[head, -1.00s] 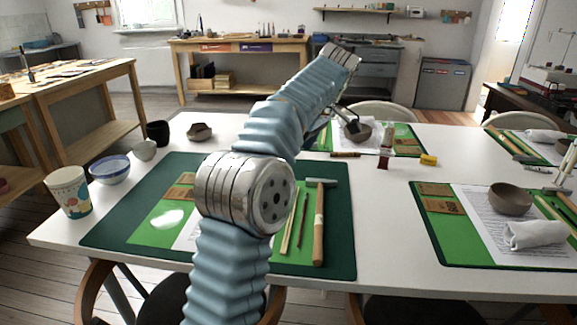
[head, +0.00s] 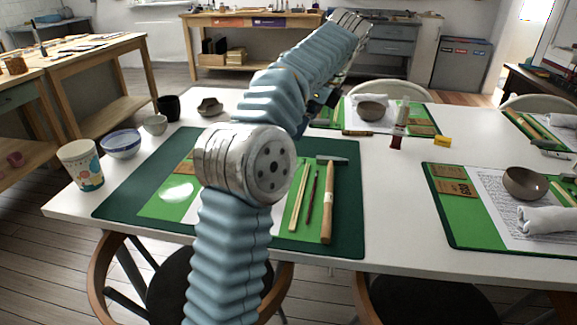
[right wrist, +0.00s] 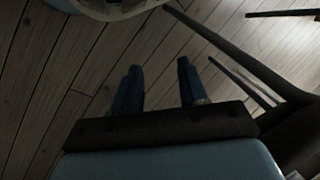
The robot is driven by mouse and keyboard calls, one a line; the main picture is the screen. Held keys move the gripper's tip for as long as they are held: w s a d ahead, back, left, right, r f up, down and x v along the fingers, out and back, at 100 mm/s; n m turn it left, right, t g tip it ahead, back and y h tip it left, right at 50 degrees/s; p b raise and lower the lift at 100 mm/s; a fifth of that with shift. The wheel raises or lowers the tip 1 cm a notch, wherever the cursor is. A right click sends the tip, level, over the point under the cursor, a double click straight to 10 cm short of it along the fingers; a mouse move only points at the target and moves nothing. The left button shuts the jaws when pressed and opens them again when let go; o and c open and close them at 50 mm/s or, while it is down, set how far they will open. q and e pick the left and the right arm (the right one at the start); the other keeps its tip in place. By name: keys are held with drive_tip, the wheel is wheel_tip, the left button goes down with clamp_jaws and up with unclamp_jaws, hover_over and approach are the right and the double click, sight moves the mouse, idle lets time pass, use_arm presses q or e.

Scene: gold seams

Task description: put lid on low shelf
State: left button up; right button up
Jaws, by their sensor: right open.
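I cannot pick out a lid for certain in either view. My left arm rises through the middle of the head view, and its gripper (head: 322,103) is partly hidden behind the forearm, left of a brown bowl (head: 372,110) on the far mat. I cannot see whether its fingers are open or hold anything. My right gripper (right wrist: 158,72) is open and empty in the right wrist view, pointing at the wooden floor beside dark chair legs. A low shelf (head: 275,69) runs under the back workbench, with boxes and wood blocks on its left part.
The white table (head: 400,185) holds green mats, tools, bowls and a paper cup (head: 81,165). Chairs stand at its near and far edges. Another bench (head: 90,55) with a lower shelf stands at the left. Open floor lies between the table and the benches.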

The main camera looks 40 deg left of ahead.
use_arm(q)
drive_tip(key=a+f+b, duration=0.1)
drive_tip(key=f, duration=0.1)
drive_tip(key=a+f+m+b, duration=0.1)
drive_tip(key=f, duration=0.1)
drive_tip(key=a+f+m, duration=0.1)
drive_tip(key=f, duration=0.2)
drive_tip(key=shift+s+f+b, duration=0.1)
drive_tip(key=shift+s+b, duration=0.05)
drive_tip(key=shift+b, duration=0.25)
drive_tip(key=x, duration=0.3)
drive_tip(key=b+x, duration=0.1)
drive_tip(key=x, duration=0.2)
drive_tip(key=shift+w+a, duration=0.2)
drive_tip(key=shift+a, duration=0.25)
drive_tip(key=c, duration=1.2)
drive_tip(key=d+r, duration=0.2)
drive_tip(key=d, duration=0.2)
drive_tip(key=w+d+r+p, duration=0.1)
drive_tip(key=d+r, duration=0.2)
drive_tip(key=d, duration=0.2)
drive_tip(key=d+r+p, duration=0.1)
drive_tip(key=d+r, duration=0.2)
drive_tip(key=d, duration=0.1)
drive_tip(key=shift+w+d+r, duration=0.1)
drive_tip(key=shift+w+d, duration=0.15)
drive_tip(key=shift+d, duration=0.3)
